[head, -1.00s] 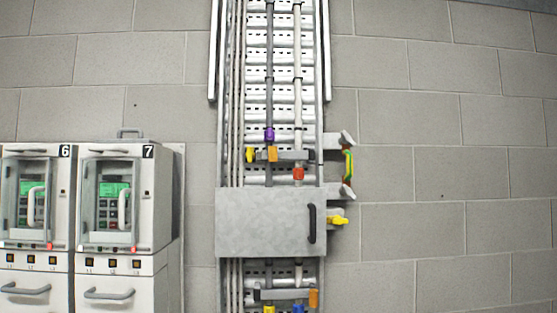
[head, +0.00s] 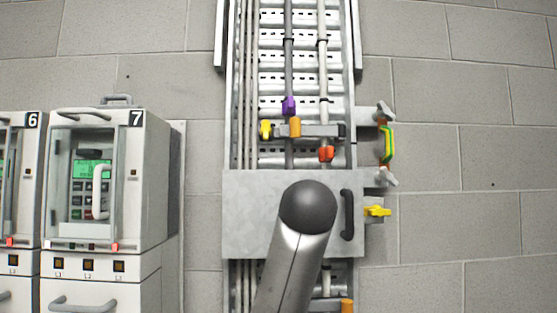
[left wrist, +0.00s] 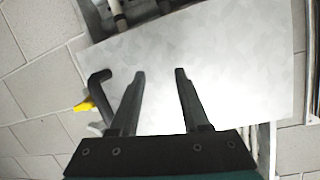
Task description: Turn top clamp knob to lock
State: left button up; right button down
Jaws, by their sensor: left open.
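The upper clamp bar (head: 318,131) crosses the cable ladder above the grey cover plate in the head view. It carries a yellow knob (head: 266,129) at its left end and an orange piece (head: 294,127) beside it. A purple piece (head: 289,104) sits just above on the dark cable and a red one (head: 326,153) just below on the light cable. My left gripper (left wrist: 160,72) is open and empty in the left wrist view, its fingers pointing over the cover plate (left wrist: 225,60). No upper clamp knob can be made out there. My right gripper is not in view.
The cover plate (head: 240,215) has a black handle (head: 347,215). A yellow lever (head: 377,211) and a green-yellow strap (head: 387,145) stick out right of the ladder. Cabinets 6 and 7 (head: 155,190) stand at left. My arm link hides part of the plate and lower clamp.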

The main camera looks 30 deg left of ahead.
pick_arm(q)
jog(key=s+a+r+n+t+y, duration=0.1)
jog(key=s+r, duration=0.2)
jog(key=r, duration=0.4)
jog(key=s+a+r+n+y, duration=0.1)
jog(key=s+r, duration=0.2)
jog(key=r, duration=0.5)
jog(key=n, duration=0.2)
send_near(266, 124)
jog(key=shift+t+y, duration=0.4)
jog(key=p+x, duration=0.4)
jog(key=x, duration=0.1)
jog(key=p+x, duration=0.3)
jog(key=shift+w+f, duration=0.1)
jog(key=shift+f, duration=0.3)
jog(key=shift+w+a+f, duration=0.15)
jog(key=shift+w+a, duration=0.15)
jog(key=shift+w, duration=0.25)
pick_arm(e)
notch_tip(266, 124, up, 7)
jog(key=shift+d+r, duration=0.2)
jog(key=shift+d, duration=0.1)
pick_arm(q)
jog(key=shift+c, duration=0.2)
grip_shut()
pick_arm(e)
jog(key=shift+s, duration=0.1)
